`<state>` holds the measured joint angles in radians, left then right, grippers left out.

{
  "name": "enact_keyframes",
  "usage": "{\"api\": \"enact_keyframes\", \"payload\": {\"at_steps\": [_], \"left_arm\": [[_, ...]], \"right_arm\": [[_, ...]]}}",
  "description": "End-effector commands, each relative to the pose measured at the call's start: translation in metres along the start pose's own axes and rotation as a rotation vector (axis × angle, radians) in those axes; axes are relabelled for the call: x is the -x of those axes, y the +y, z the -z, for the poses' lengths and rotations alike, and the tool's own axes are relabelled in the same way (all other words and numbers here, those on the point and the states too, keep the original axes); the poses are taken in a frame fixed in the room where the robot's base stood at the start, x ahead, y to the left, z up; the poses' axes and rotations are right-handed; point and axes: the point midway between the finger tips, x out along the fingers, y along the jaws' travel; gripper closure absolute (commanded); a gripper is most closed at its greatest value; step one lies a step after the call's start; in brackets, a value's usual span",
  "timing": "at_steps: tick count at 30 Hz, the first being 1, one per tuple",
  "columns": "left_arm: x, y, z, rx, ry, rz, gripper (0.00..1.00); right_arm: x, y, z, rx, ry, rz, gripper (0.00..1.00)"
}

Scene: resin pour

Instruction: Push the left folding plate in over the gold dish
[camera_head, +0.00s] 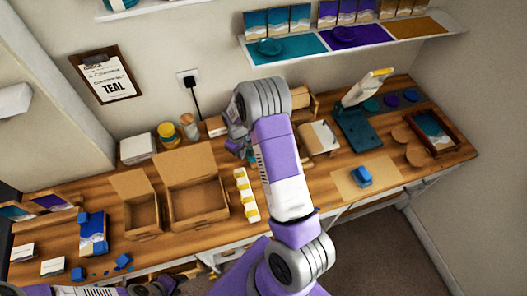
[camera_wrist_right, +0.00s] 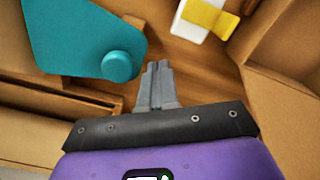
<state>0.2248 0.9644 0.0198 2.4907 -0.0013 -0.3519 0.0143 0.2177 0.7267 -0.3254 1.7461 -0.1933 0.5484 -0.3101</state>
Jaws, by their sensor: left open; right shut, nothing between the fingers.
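My right arm reaches up across the middle of the head view. Its gripper (camera_head: 237,143) is bent down beside the back of the bench, mostly hidden by the arm. In the right wrist view the right gripper (camera_wrist_right: 157,68) is shut, with nothing between its fingers. A teal plate with a round knob (camera_wrist_right: 75,35) lies just left of the fingertips; I cannot tell if they touch. I cannot pick out the gold dish or the left folding plate with certainty.
Two open cardboard boxes (camera_head: 139,213) (camera_head: 222,208) stand left of my right arm. A white strip with yellow pieces (camera_head: 246,196) lies beside them. A teal press (camera_head: 357,130) and a mat with a blue block (camera_head: 361,176) are to the right. A shelf (camera_head: 395,43) hangs above.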

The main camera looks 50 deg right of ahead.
Motion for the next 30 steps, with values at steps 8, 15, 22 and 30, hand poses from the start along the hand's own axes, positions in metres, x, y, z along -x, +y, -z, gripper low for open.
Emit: {"api": "enact_keyframes", "payload": {"at_steps": [8, 15, 22, 30], "left_arm": [[0.001, 0.0, 0.0, 0.0, 0.0, 0.0, 0.57], [0.017, 0.006, -0.001, 0.0, 0.0, 0.0, 0.57], [0.034, 0.013, -0.002, 0.0, 0.0, 0.0, 0.57], [0.053, 0.02, -0.002, 0.0, 0.0, 0.0, 0.57]], "right_arm": [[0.002, -0.009, 0.005, 0.0, 0.0, 0.0, 1.0], [0.027, -0.009, 0.005, 0.0, 0.001, 0.0, 1.0], [0.055, -0.009, 0.005, 0.0, 0.001, 0.0, 1.0], [0.087, -0.009, 0.005, 0.0, 0.001, 0.0, 1.0]]}}
